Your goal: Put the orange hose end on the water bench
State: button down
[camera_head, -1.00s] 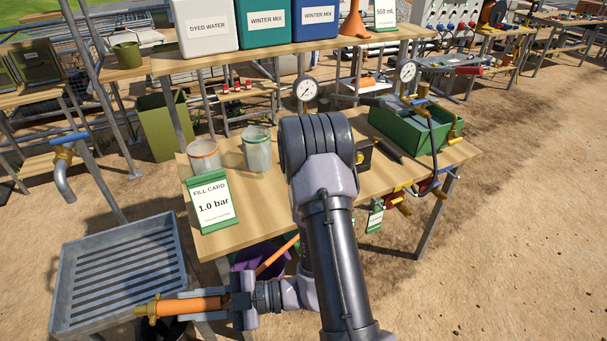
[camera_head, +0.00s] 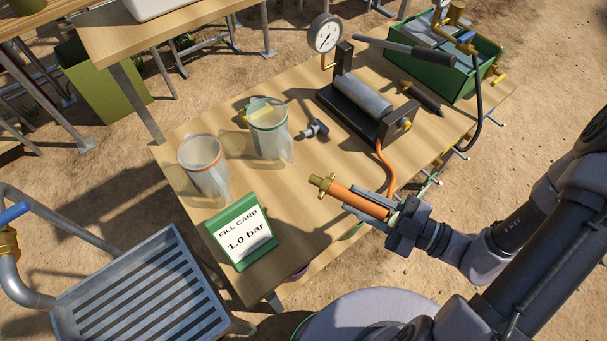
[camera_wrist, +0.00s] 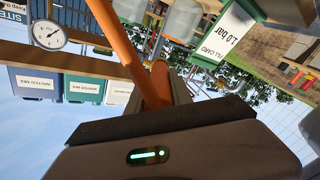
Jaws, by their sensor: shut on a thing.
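The orange hose end (camera_head: 357,201) has a brass fitting (camera_head: 322,184) at its tip. My gripper (camera_head: 393,217) is shut on the hose end, which points left over the front part of the water bench (camera_head: 300,195). Whether the hose end touches the wood cannot be told. The orange hose (camera_head: 386,165) also shows running by the pump on the bench. In the wrist view the orange hose (camera_wrist: 118,45) runs up from between the jaws, and the brass tip is hidden there.
On the bench are two clear jugs (camera_head: 204,168) (camera_head: 270,130), a green-framed fill card (camera_head: 241,238), a black hand pump (camera_head: 360,100) with a gauge (camera_head: 325,33), a small grey fitting (camera_head: 314,130) and a green box (camera_head: 450,62). A slatted metal tray (camera_head: 150,295) stands front left. Bare wood lies mid-bench.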

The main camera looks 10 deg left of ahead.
jog(key=w+a+f+b, duration=0.5)
jog(key=w+a+b, duration=0.1)
jog(key=w+a, duration=0.4)
jog(key=shift+w+a+f, duration=0.35)
jog(key=shift+a, duration=0.2)
jog(key=c, duration=1.1)
grip_release()
jog(key=shift+c, duration=0.2)
jog(key=shift+r, duration=0.1)
